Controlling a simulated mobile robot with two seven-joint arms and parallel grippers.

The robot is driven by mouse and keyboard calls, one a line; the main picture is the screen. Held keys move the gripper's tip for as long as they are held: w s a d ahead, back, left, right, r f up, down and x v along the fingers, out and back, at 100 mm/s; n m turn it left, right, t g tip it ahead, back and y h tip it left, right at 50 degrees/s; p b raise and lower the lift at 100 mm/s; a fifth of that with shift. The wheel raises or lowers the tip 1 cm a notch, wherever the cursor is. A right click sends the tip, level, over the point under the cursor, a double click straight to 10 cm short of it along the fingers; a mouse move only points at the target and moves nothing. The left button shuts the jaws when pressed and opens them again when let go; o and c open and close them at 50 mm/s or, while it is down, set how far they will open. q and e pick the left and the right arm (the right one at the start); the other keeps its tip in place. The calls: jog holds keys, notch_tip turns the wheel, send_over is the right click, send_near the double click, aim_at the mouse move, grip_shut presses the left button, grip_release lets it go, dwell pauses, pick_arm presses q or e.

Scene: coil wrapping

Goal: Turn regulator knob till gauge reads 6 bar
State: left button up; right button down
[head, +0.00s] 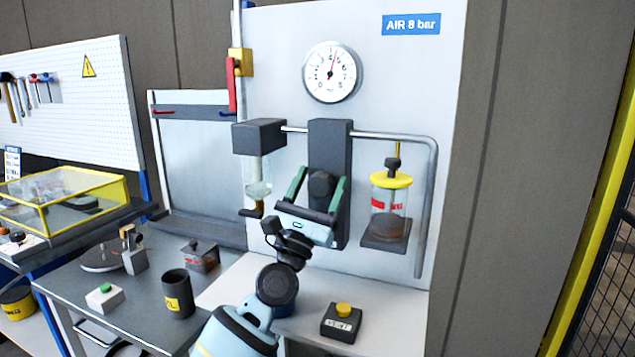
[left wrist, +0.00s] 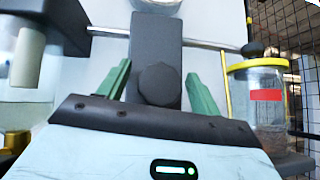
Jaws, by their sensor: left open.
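The regulator knob (head: 320,184) is a dark round knob on the front of the dark regulator block (head: 330,137) fixed to the grey panel. The round white gauge (head: 332,72) hangs above it; its red needle points up and slightly right, but the numbers are too small to read surely. My left gripper (head: 320,188) is open, with its green fingers on either side of the knob. In the left wrist view the knob (left wrist: 159,84) sits between the spread fingers, with gaps visible on both sides. My right gripper is not in view.
A clear filter bowl (head: 258,177) hangs left of the regulator, and a yellow-capped jar (head: 390,200) stands right of it. A grey pipe (head: 425,200) bends down at the right. A VENT button box (head: 341,322) and a dark mug (head: 178,293) stand below.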

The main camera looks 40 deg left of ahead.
pick_arm(q)
jog(key=shift+h, duration=0.3)
jog(key=c, duration=1)
jog(key=shift+o, duration=0.2)
jog(key=shift+m+h, duration=0.4)
jog(key=shift+m, duration=0.2)
jog(key=m+g+h, duration=0.1)
jog(key=m+h, duration=0.4)
jog(key=shift+f+m+b, duration=0.1)
jog(key=shift+m+b, duration=0.2)
jog(key=m+g+h, duration=0.2)
jog(key=m+h, duration=0.2)
jog(key=shift+m, duration=0.4)
jog(key=m+g+h, duration=0.1)
jog(key=m+g, duration=0.1)
jog(key=m, duration=0.1)
jog(key=shift+m+h, duration=0.3)
jog(key=shift+m+g+h, duration=0.4)
jog(key=shift+m+g, duration=0.8)
